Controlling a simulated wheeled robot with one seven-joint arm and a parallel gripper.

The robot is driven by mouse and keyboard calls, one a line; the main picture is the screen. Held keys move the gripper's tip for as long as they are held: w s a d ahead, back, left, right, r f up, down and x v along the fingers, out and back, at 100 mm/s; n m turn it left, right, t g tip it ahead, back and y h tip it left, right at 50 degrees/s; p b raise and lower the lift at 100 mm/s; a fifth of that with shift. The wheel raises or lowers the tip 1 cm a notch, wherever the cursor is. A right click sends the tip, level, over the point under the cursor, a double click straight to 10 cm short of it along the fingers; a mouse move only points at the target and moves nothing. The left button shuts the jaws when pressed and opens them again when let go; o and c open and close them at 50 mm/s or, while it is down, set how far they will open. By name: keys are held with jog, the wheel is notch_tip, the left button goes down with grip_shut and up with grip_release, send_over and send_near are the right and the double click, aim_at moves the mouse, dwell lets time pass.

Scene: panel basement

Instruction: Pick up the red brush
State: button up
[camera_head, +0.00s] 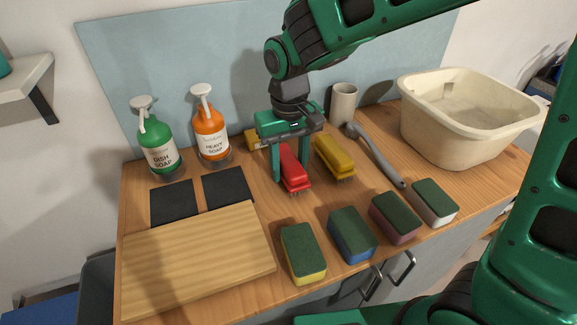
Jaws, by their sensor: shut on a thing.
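The red brush (294,172) lies on the wooden counter, bristles down, between the orange soap bottle and a yellow brush. My gripper (291,169) points down over it, with one green finger on each side. Its jaws are shut on the red brush. The far end of the brush is hidden behind the gripper. I cannot tell whether the brush touches the counter or is slightly above it.
A yellow brush (335,156) sits close on the right, with a grey long-handled brush (376,157) beyond it. Several sponges (352,234) line the front edge. Orange (210,130) and green (157,146) soap bottles stand left. A cutting board (196,262) and cream basin (465,124) flank the counter.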

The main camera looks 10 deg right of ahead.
aim_at(286, 162)
jog(key=shift+r, duration=0.15)
jog(key=shift+r, duration=0.55)
jog(key=r, duration=0.3)
jog(key=shift+s+a+r, duration=0.2)
jog(key=shift+s+a, duration=0.1)
jog(key=shift+a, duration=0.05)
jog(key=s+a+r, duration=0.6)
jog(key=s+a, duration=0.1)
jog(key=shift+s+a+r, duration=0.15)
jog(key=shift+s+a, duration=0.1)
jog(key=shift+a, duration=0.1)
jog(key=shift+o, duration=1.4)
